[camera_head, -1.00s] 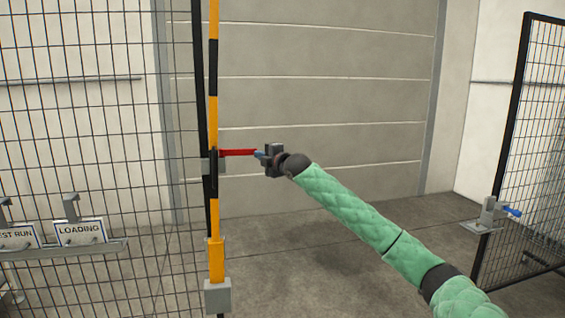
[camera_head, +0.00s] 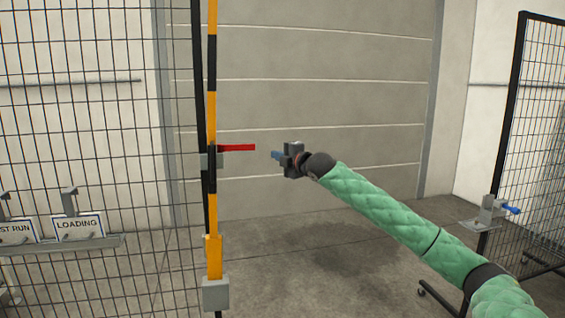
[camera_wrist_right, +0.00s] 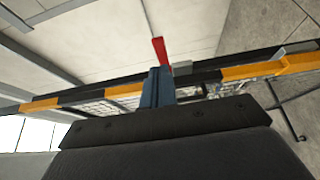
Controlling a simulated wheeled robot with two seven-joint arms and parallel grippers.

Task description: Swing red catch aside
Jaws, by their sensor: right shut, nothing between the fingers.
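The red catch (camera_head: 237,148) is a flat bar on the yellow-and-black post (camera_head: 212,120) in the head view. It points right from the post, roughly level. In the right wrist view the red catch (camera_wrist_right: 160,50) shows just beyond the fingertips. My right gripper (camera_head: 275,155) has blue fingers, shut and empty. In the head view it is to the right of the catch's free end, slightly lower, with a clear gap between them. In the right wrist view the shut fingers (camera_wrist_right: 158,85) partly cover the post behind. My left gripper is not in view.
A black mesh fence (camera_head: 90,130) stands left of the post, with a LOADING sign (camera_head: 78,228) on a grey rail. Another mesh panel (camera_head: 535,150) and a grey bracket with a blue handle (camera_head: 490,210) are at the right. The floor between is open.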

